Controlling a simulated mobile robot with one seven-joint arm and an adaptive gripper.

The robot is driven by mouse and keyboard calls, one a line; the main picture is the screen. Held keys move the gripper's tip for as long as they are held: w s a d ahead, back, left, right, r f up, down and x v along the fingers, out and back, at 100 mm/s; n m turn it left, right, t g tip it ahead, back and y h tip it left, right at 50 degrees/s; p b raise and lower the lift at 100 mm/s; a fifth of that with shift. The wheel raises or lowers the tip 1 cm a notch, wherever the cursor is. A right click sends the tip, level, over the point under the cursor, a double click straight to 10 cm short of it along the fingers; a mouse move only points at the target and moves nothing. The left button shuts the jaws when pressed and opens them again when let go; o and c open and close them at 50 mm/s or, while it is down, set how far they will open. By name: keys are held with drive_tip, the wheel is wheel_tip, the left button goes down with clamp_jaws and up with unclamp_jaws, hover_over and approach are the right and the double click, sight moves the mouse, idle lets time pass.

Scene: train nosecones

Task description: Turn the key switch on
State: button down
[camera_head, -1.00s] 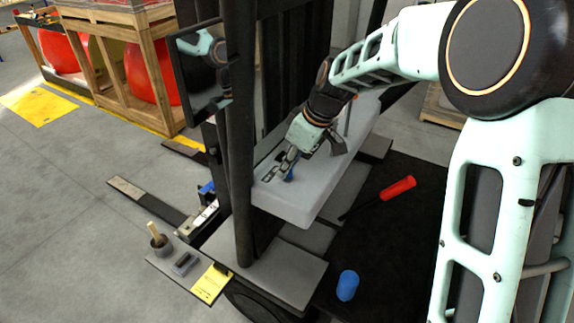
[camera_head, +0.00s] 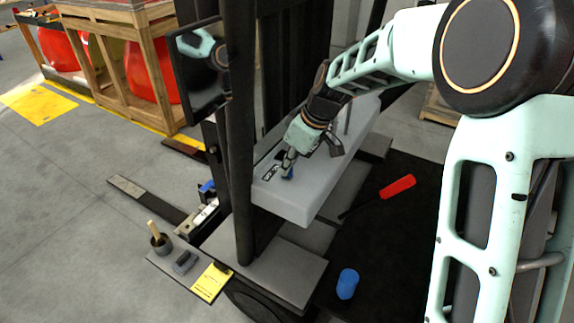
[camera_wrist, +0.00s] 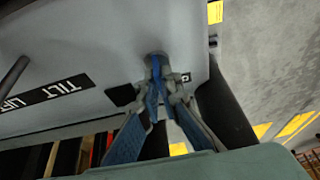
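The grey control console (camera_head: 318,178) of the vehicle has a key switch with a blue key (camera_head: 290,173) near its left end. In the wrist view the key (camera_wrist: 156,68) stands up from the console top, with the fingertips close around it. My gripper (camera_head: 288,163) reaches down onto the console from the upper right. In the wrist view its two fingers (camera_wrist: 163,90) narrow together on either side of the key and look closed on it. The fingertips partly hide the key, and its turn position is unclear.
A TILT/LIFT label (camera_wrist: 50,93) and a lever (camera_wrist: 14,74) are beside the key in the wrist view. A dark post (camera_head: 238,130) stands left of the console. A red-handled screwdriver (camera_head: 397,187) and a blue cylinder (camera_head: 347,284) lie on the dark floor.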

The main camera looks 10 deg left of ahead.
drive_tip(key=shift+m, duration=0.3)
drive_tip(key=m+t+b, duration=0.1)
drive_tip(key=m+b, duration=0.1)
drive_tip(key=m, duration=0.1)
drive_tip(key=shift+a+h, duration=0.1)
drive_tip(key=shift+h, duration=0.2)
drive_tip(key=m+t+h+b, duration=0.1)
drive_tip(key=m, duration=0.2)
drive_tip(key=m+b, duration=0.1)
drive_tip(key=m, duration=0.1)
drive_tip(key=m+h+b, duration=0.1)
drive_tip(key=m, duration=0.2)
drive_tip(key=shift+t+h, duration=0.3)
drive_tip(key=shift+t, duration=0.1)
drive_tip(key=shift+m+h+b, duration=0.6)
drive_tip(key=shift+m+b, duration=0.1)
drive_tip(key=shift+m, duration=0.8)
drive_tip(key=shift+r, duration=0.1)
drive_tip(key=c, duration=2.2)
unclamp_jaws()
drive_tip(key=shift+o, duration=0.2)
